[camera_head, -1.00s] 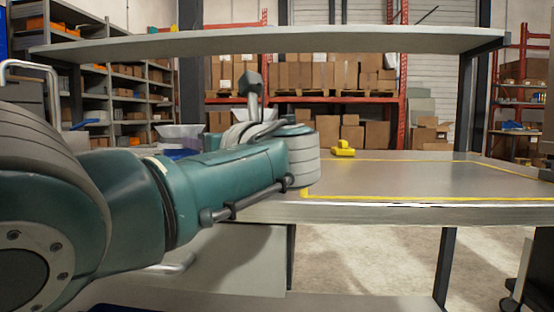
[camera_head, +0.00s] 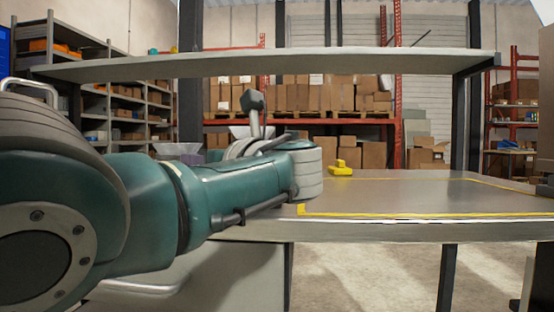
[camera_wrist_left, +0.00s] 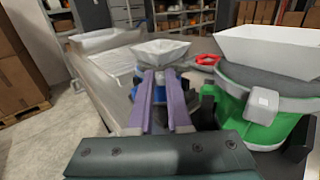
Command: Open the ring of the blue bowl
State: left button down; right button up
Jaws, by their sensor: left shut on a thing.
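My left gripper (camera_wrist_left: 160,76) shows in the left wrist view as two purple fingers, shut on a small part directly below a white flared hopper (camera_wrist_left: 161,50). The part looks like the ring of the blue bowl, but the fingers hide most of it. In the head view my left forearm hides the gripper and most of the dispensers. My right gripper is not in view.
A green dispenser (camera_wrist_left: 240,108) with a white hopper (camera_wrist_left: 270,50) stands close at the right. A red ring (camera_wrist_left: 208,60) shows behind. A yellow object (camera_head: 341,168) lies on the table (camera_head: 400,195), whose right side is mostly clear. A shelf (camera_head: 270,62) spans above.

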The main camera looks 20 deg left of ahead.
pick_arm(q)
jog(key=c, duration=0.8)
grip_release()
jog(key=shift+c, duration=0.2)
jog(key=p+v, duration=0.2)
jog(key=v, duration=0.8)
jog(key=shift+p, duration=0.35)
